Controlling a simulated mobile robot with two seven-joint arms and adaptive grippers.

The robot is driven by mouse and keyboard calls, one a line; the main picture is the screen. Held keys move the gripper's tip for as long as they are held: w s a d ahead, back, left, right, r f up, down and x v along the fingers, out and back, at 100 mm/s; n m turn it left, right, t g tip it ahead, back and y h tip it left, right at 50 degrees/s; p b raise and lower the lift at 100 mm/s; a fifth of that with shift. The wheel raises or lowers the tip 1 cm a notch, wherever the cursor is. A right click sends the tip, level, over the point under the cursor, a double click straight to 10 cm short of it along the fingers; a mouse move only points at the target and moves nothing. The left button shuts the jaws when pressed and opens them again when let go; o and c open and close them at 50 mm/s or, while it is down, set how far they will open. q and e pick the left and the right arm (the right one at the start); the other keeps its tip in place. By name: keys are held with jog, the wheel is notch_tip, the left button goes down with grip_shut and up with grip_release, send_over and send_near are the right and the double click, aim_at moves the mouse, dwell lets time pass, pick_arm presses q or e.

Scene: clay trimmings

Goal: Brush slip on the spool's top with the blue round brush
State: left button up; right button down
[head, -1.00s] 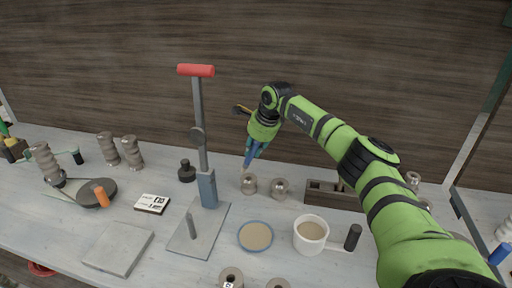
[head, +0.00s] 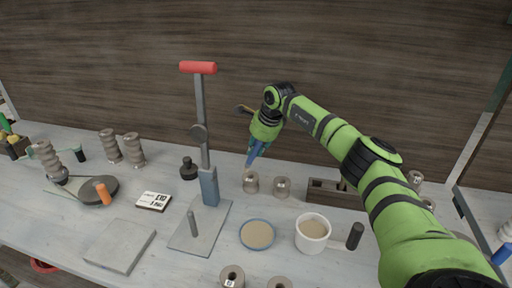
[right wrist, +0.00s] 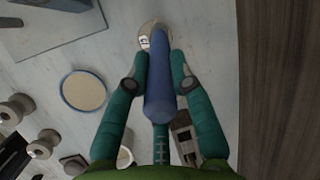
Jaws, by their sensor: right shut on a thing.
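My right gripper (head: 258,149) is shut on the blue round brush (head: 254,156), which points down. In the right wrist view the brush's blue handle (right wrist: 160,97) lies between the two green fingers (right wrist: 160,78). The brush's lower end is just above a grey-brown spool (head: 251,184); I cannot tell whether they touch. In the right wrist view the spool (right wrist: 147,40) is partly hidden behind the brush. A blue-rimmed dish (head: 257,235) holds tan slip; it also shows in the right wrist view (right wrist: 84,90). My left gripper is not in view.
Another spool (head: 282,187) stands just right. A white mug (head: 312,234) of tan liquid and a dark wooden holder (head: 328,193) are farther right. A tall press with a red handle (head: 198,68) stands left. More spools (head: 232,277) stand at the front.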

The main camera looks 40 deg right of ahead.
jog(key=shift+f, duration=0.15)
jog(key=shift+r, duration=0.2)
jog(key=shift+r+p, duration=0.25)
jog(key=shift+p, duration=0.1)
jog(key=shift+s+a+r+p, duration=0.1)
jog(key=shift+s+a+p, duration=0.25)
jog(key=shift+s+a, duration=0.45)
jog(key=shift+w+f+b, duration=0.1)
jog(key=shift+f+b, duration=0.2)
jog(key=shift+f, duration=0.25)
dwell(0.7)
jog(key=shift+r, duration=0.2)
